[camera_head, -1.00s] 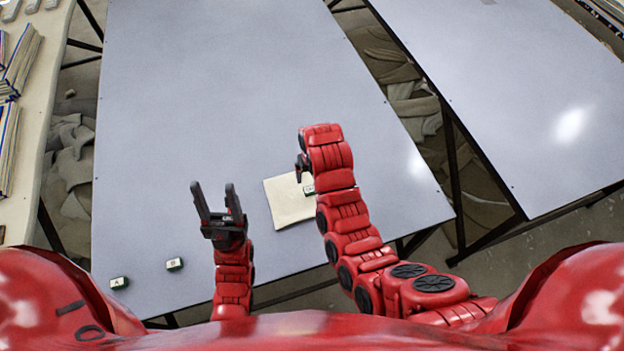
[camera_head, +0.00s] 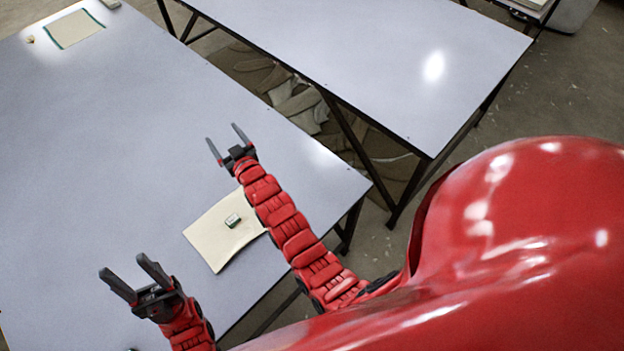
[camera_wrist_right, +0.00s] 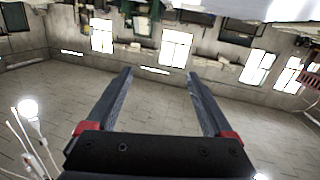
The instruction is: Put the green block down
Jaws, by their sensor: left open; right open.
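The green block (camera_head: 232,220), small with a pale top, rests on the beige cloth (camera_head: 212,240) near the table's front right edge. My right gripper (camera_head: 228,142) is open and empty, up and beyond the cloth, apart from the block. It also shows in the right wrist view (camera_wrist_right: 160,95) with nothing between its fingers. My left gripper (camera_head: 136,278) is open and empty, to the lower left of the cloth. The right arm passes just right of the block and overlaps the cloth's right edge in the picture.
The grey-blue table (camera_head: 130,120) is mostly clear. A second cloth with a green edge (camera_head: 75,29) lies at its far left, with a small block-like thing (camera_head: 110,3) beside it. Another table (camera_head: 400,60) stands across a gap on the right.

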